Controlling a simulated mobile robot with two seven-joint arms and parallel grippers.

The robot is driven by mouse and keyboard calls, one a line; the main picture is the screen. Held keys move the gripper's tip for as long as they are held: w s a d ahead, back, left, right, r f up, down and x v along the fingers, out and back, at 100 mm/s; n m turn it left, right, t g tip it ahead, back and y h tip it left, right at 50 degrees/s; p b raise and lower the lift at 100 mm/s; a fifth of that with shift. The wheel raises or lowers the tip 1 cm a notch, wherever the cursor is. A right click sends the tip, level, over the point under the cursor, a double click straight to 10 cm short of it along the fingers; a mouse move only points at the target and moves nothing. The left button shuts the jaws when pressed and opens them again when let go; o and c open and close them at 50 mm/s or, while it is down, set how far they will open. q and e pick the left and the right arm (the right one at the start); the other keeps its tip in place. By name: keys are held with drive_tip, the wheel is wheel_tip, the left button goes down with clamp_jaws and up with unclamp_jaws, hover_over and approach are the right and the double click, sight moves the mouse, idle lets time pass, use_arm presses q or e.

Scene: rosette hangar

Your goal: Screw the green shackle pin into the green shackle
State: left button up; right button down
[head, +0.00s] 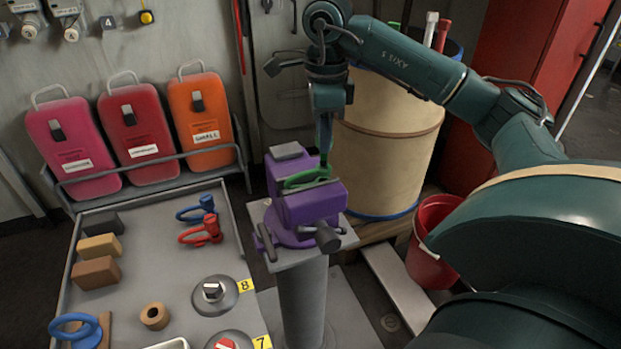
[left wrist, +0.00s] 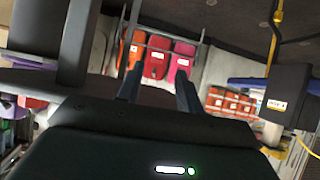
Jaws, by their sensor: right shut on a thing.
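The green shackle (head: 300,180) is held in the jaws of the purple vise (head: 305,206), on a grey pedestal. My right gripper (head: 325,150) points down from above and is right over the shackle. It is shut on a small green piece, which looks like the green shackle pin (head: 323,162). The pin's lower end meets or overlaps the shackle in the picture; I cannot tell how far it is in. My left gripper (left wrist: 156,84) shows in the left wrist view with its two fingers apart and nothing between them. It is outside the head view.
A grey table (head: 177,281) at the left bears a blue shackle (head: 196,209), a red shackle (head: 203,231), blocks and knobs. Pink, red and orange cases (head: 202,110) stand behind it. A beige drum (head: 388,150) and a red bucket (head: 428,262) stand right of the vise.

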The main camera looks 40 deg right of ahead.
sight(324, 164)
drive_tip(key=shift+f+b, duration=1.05)
drive_tip(key=shift+f, duration=0.5)
idle(1.4)
drive_tip(key=shift+f, duration=0.7)
idle(1.9)
drive_tip(key=shift+r+m, duration=0.1)
drive_tip(key=shift+m, duration=0.8)
drive_tip(key=m, duration=0.2)
drive_tip(key=shift+m+p, duration=0.4)
drive_tip(key=m+p, duration=0.1)
drive_tip(key=m, duration=0.4)
drive_tip(key=m+p, duration=0.1)
drive_tip(key=m, duration=0.4)
drive_tip(key=shift+m, duration=0.3)
drive_tip(key=m+p, duration=0.1)
drive_tip(key=m, duration=0.3)
drive_tip(key=shift+d+f, duration=0.1)
drive_tip(key=shift+f, duration=0.1)
